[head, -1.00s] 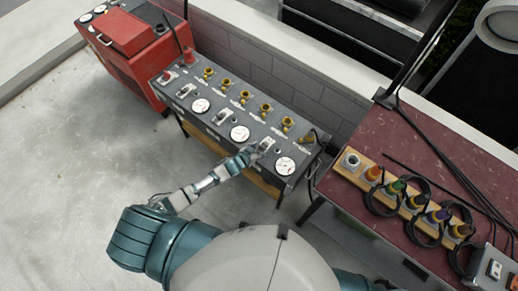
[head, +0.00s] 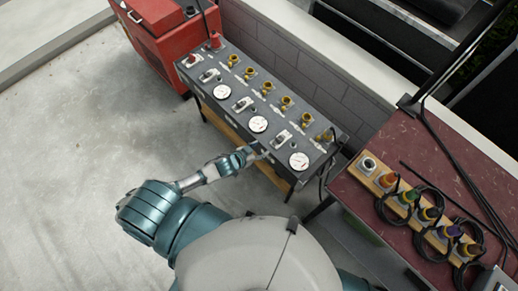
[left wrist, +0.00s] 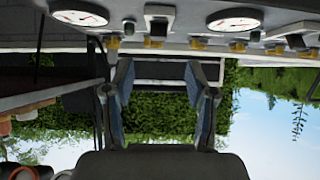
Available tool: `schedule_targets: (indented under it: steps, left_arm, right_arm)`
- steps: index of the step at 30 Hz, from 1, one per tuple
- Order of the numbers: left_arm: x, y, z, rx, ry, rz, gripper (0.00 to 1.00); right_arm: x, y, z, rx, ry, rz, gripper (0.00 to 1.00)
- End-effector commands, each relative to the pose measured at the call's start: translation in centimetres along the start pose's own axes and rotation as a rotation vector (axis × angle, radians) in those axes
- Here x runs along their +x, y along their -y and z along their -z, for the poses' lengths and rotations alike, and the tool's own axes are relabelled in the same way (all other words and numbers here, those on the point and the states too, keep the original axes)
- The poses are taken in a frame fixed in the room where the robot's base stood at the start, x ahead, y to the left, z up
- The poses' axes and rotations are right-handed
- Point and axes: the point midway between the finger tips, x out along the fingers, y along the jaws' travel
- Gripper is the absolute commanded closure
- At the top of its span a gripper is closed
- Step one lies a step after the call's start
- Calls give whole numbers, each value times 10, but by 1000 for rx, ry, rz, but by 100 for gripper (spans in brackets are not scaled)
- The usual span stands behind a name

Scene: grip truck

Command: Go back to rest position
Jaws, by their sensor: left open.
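My left arm reaches in from the left in the head view. My left gripper (head: 252,155) is beside the front edge of the dark control panel (head: 238,121), near its right-hand switch and gauge. In the left wrist view, which is upside down, my left gripper (left wrist: 160,78) has its two fingers spread apart with nothing between them. The panel (left wrist: 190,42) shows along the top of that view, clear of the fingers. My right gripper is not in the head view.
A red machine (head: 165,35) stands behind the panel's left end. A dark red table (head: 415,145) on the right holds a wooden strip (head: 368,170) with coloured connectors and black cable loops. A block wall (head: 290,60) runs behind the panel. Open concrete floor (head: 80,130) lies left.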

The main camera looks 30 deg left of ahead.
Motion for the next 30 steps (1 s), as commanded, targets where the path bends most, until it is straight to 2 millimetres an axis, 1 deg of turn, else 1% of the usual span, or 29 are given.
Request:
schedule_targets:
  steps: [15,17,19,20,23,24,26,27,29,30]
  left_arm:
    - [0,0,0,0,0,0,44]
    - [2,2,-5,-2,7,5,44]
    - [7,7,-20,-4,31,22,44]
    - [10,12,-32,-7,48,34,44]
    - [23,28,-90,-16,137,87,44]
    - [26,34,-121,-22,184,109,44]
    - [27,38,-171,-31,264,137,44]
    - [25,38,-205,-37,317,152,44]
    - [17,34,-255,-45,399,166,44]
    - [10,27,-288,-51,454,171,44]
  right_arm:
    - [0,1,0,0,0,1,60]
    - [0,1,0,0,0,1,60]
    - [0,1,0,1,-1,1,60]
    - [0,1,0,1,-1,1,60]
    - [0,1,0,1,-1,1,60]
    - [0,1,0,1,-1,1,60]
    - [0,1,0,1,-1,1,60]
    - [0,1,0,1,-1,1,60]
    - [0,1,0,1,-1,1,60]
    - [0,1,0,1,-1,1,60]
